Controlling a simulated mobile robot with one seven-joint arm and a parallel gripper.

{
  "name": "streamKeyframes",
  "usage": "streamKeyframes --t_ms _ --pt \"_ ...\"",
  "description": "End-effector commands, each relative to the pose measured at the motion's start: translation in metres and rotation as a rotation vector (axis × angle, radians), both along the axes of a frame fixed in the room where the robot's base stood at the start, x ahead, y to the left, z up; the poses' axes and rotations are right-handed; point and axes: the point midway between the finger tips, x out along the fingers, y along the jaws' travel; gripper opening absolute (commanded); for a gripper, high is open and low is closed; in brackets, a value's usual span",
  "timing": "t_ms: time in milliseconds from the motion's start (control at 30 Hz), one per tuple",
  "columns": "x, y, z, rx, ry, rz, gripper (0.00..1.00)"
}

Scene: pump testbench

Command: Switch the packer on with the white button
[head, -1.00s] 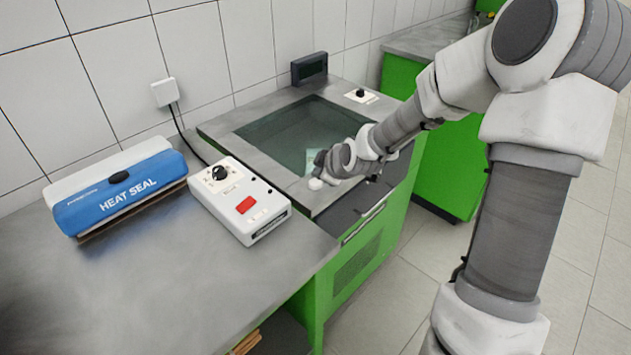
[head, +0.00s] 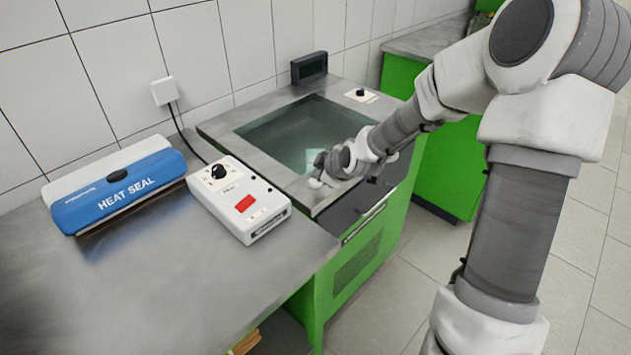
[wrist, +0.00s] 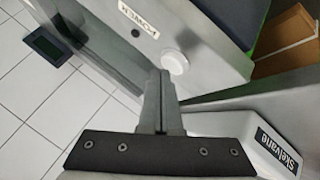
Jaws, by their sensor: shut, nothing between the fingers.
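The packer appears to be the green cabinet with a steel top (head: 215,127) and a recessed basin (head: 295,130). Its round white button (wrist: 175,62) sits on the steel surface beside a POWER label (wrist: 137,22) in the wrist view. The button also shows in the head view (head: 315,183), at the top's front edge. My gripper (wrist: 160,75) is shut and empty, its fingertips just left of the button in the wrist view. I cannot tell whether they touch it. In the head view my gripper (head: 322,167) is over the front edge, partly hidden by my wrist.
A white control box (head: 240,200) with a black knob and red switch stands left of the packer. A blue HEAT SEAL device (head: 120,190) lies further left on the counter. A dark display (head: 309,68) stands behind the basin. A second black knob (head: 360,93) is at the back right.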

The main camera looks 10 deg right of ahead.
Motion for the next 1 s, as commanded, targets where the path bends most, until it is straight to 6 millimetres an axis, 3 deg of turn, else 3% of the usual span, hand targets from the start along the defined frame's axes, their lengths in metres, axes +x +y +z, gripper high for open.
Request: streamKeyframes --t_ms 1000 --pt "-0.0001 -0.0004 -0.0080 0.000 0.001 -0.001 0.00"
